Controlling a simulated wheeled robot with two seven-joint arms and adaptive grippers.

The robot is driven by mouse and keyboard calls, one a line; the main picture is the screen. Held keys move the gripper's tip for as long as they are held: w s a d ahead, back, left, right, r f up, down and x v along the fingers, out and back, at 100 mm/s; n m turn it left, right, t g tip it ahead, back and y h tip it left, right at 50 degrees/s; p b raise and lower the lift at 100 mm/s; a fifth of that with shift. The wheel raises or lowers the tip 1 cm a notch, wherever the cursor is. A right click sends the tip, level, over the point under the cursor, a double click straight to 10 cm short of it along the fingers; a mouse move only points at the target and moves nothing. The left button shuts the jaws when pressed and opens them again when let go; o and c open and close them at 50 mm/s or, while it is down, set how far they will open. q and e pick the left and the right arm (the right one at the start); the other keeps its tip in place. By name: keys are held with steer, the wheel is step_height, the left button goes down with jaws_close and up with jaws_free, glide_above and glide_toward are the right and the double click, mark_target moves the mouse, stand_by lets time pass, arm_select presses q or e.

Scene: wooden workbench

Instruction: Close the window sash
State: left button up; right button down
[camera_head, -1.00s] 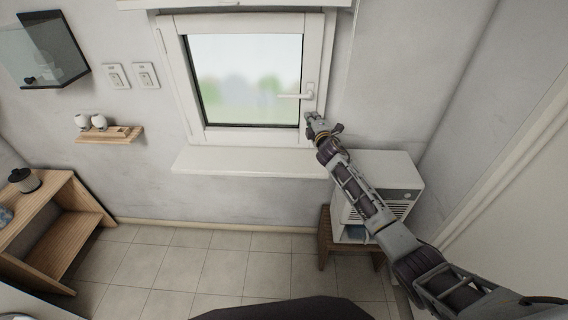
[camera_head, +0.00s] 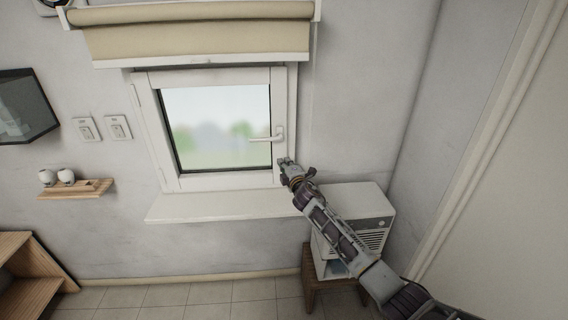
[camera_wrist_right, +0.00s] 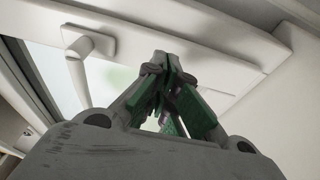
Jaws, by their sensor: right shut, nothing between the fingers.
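The white window sash (camera_head: 225,181) sits in its frame on the back wall, its glass showing a blurred green outdoors. It looks nearly flush with the frame; I cannot tell whether a small gap remains. Its white handle (camera_head: 266,138) is on the right side with the lever pointing left in the head view; it also shows in the right wrist view (camera_wrist_right: 77,70). My right gripper (camera_head: 284,162) is shut and empty, just below and right of the handle. In the right wrist view its fingertips (camera_wrist_right: 168,62) are at the white sash edge; contact is unclear. My left gripper is out of view.
A beige roller blind (camera_head: 195,38) hangs above the window and a white sill (camera_head: 220,207) juts out below. A white boxy appliance (camera_head: 350,205) on a wooden stool (camera_head: 315,285) stands beneath my right arm. A small shelf (camera_head: 85,189) is at left.

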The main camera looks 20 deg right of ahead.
steer(key=s+d, duration=0.5)
steer(key=s, duration=0.3)
steer(key=shift+s+d+b, duration=0.2)
steer(key=shift+d+b, duration=0.15)
steer(key=shift+b, duration=0.05)
stand_by(0.3)
stand_by(0.4)
